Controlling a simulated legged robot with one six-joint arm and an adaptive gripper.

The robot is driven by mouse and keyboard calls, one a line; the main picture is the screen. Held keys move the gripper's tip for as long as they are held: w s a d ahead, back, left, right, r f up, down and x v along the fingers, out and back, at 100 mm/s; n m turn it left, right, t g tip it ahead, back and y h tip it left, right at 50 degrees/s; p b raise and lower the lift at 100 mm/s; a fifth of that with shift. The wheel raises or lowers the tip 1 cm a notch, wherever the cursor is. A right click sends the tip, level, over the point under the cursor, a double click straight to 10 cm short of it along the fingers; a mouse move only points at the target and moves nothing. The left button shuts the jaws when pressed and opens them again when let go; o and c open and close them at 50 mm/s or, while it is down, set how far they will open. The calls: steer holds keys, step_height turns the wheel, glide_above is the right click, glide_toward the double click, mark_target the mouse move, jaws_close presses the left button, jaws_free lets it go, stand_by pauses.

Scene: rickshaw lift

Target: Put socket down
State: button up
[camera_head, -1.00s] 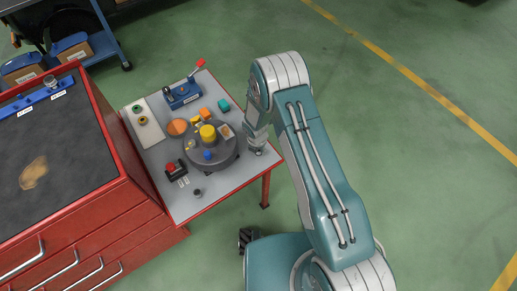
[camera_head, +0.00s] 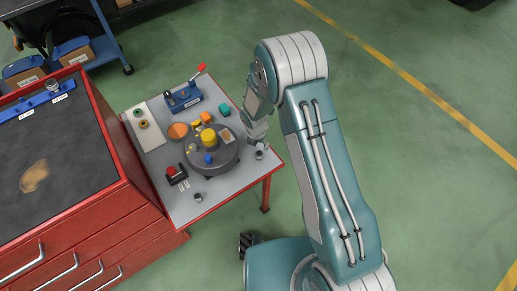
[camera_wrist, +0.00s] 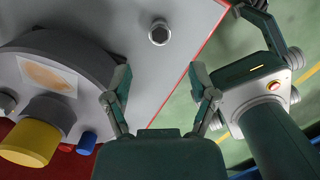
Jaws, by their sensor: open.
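A small grey metal socket (camera_head: 259,151) stands upright on the grey tabletop near its right edge. In the wrist view the socket (camera_wrist: 159,33) shows its open top, ahead of the fingers, with bare tabletop around it. My gripper (camera_wrist: 160,95) is open, with nothing between its fingers. In the head view my gripper (camera_head: 256,131) is beside the socket on its far side, partly hidden by my own arm. The socket and fingers look apart.
A round dark grey turntable (camera_head: 222,161) carrying a yellow cylinder stands left of the socket. Another small grey cylinder (camera_head: 198,196) is near the front edge. A blue fixture with a red handle (camera_head: 183,94) is at the back. A red cabinet (camera_head: 120,220) adjoins the table's left.

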steer(key=shift+s+a+r, duration=0.1)
steer(key=shift+r, duration=0.7)
steer(key=shift+s+a+r, duration=0.1)
steer(key=shift+r, duration=0.65)
steer(key=s+d+r+m+t, duration=0.1)
steer(key=s+d+r+m, duration=0.15)
steer(key=r+m, duration=0.4)
steer(key=s+d+r+m, duration=0.1)
steer(key=d+r+m, duration=0.2)
steer(key=r, duration=0.7)
steer(key=s+d+r+m+t, duration=0.1)
steer(key=d+r+m, duration=0.25)
steer(key=r, duration=0.45)
steer(key=s+d+r+m+t, duration=0.1)
steer(key=s+d+r+m, duration=0.2)
steer(key=s+r+m, duration=0.3)
steer(key=s+d+r+m+t, duration=0.1)
steer(key=s+d+r+m, duration=0.2)
steer(key=s+r+m, duration=0.4)
steer(key=s+m, duration=0.4)
steer(key=s, duration=0.2)
steer(key=shift+s+d+y, duration=0.15)
steer(key=shift+s+y, duration=0.15)
steer(key=shift+s, duration=0.1)
